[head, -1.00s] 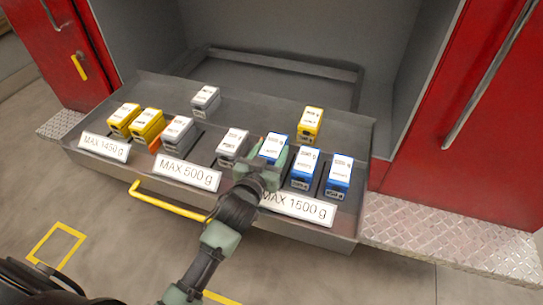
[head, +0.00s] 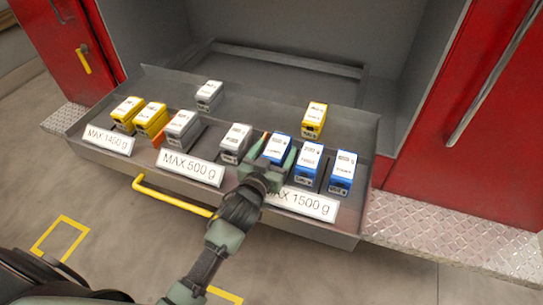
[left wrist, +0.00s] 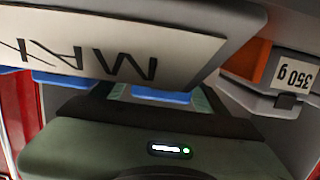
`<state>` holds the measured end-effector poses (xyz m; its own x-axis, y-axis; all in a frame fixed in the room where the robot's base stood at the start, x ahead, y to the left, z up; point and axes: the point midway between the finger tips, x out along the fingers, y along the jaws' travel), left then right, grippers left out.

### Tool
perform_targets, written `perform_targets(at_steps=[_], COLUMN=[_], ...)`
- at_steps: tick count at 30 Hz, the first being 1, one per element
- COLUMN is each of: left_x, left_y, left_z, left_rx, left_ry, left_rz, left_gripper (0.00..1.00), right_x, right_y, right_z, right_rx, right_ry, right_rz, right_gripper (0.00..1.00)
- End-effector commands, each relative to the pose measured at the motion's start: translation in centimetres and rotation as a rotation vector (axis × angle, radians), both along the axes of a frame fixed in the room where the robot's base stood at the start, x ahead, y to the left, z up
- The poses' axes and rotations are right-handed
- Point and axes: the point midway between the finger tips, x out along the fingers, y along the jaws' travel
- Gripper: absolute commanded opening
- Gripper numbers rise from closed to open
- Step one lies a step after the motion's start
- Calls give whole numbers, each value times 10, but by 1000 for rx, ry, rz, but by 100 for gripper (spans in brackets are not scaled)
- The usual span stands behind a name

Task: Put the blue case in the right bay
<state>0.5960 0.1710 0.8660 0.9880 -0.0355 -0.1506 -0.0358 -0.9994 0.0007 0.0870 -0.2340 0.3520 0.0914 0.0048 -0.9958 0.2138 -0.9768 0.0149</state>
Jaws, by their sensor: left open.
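Three blue cases stand side by side in the right bay, behind the MAX 1500 g label (head: 302,202): a left one (head: 279,146), a middle one (head: 309,158) and a right one (head: 342,168). My left gripper (head: 274,152) is open at the left blue case, with its fingers beside the case's front part. The gripper hides the lower front of that case, so I cannot tell if a finger touches it. In the left wrist view a blue case edge (left wrist: 160,97) shows just beyond the gripper, under the upside-down label (left wrist: 110,50). My right gripper is not in view.
Grey cases (head: 235,140) and yellow cases (head: 128,110) stand left in the drawer, near an orange piece (head: 158,138). A yellow case (head: 314,116) stands behind the blue ones. The drawer has a yellow handle (head: 170,197). Red doors (head: 440,165) flank it.

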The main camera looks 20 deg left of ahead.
Motion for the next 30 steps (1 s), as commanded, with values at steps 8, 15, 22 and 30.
perform_targets(at_steps=[8, 15, 22, 30], left_x=[-45, -93, -116, -118], left_y=[2, 4, 5, 5], left_z=[6, 14, 18, 19], left_rx=[-1, -1, 0, 0], left_ry=[1, 0, -1, -2], left_rz=[0, 1, 1, 1], left_gripper=[74, 74, 74, 74], right_x=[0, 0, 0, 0], right_y=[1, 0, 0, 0], right_z=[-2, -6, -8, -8], right_rx=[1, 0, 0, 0], right_ry=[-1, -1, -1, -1], right_rz=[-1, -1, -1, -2], right_gripper=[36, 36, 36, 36])
